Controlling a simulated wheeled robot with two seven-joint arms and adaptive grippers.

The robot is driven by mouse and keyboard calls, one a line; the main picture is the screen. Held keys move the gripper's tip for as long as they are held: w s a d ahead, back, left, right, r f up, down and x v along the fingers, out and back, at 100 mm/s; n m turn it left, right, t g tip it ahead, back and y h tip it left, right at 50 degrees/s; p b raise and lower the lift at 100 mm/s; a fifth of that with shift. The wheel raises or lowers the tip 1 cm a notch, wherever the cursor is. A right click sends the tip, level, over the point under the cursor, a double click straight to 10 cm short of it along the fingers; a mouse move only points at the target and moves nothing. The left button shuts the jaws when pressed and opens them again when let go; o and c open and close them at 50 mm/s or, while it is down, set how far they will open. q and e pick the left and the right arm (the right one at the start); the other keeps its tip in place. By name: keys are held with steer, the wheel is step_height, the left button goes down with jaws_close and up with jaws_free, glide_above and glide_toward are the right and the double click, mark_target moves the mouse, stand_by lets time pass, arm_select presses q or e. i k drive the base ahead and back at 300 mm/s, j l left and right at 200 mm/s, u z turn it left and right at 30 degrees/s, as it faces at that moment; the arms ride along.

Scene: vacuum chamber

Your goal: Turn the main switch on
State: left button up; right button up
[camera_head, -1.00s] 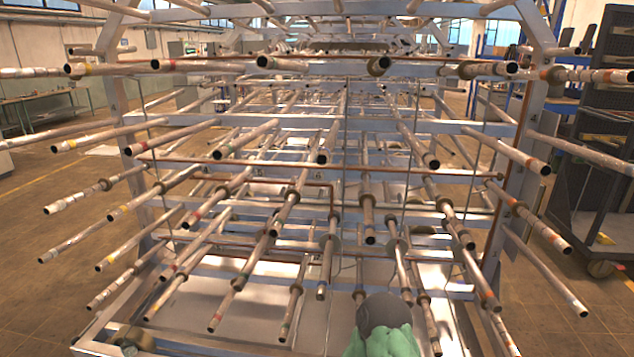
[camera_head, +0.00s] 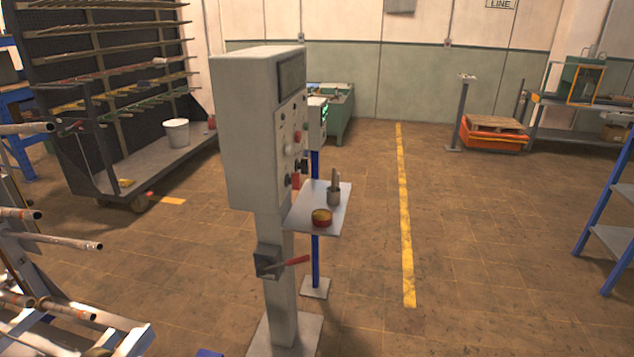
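A grey control cabinet (camera_head: 248,130) stands on a post in the middle of the view, seen at an angle from its side. Its narrow front face (camera_head: 291,135) carries a dark panel at the top and several small knobs and buttons, one of them red. A grey box with a red-handled lever (camera_head: 293,261) is fixed to the post below; the handle points to the right. Which of these is the main switch I cannot tell for sure. Neither of my grippers is in view.
A pipe rack (camera_head: 75,315) stands at the left, a dark wheeled trolley (camera_head: 160,163) with a white bucket (camera_head: 176,134) behind. Floor is clear right of the post.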

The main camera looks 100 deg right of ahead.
mark_target(295, 180)
steer(key=z, duration=3.4)
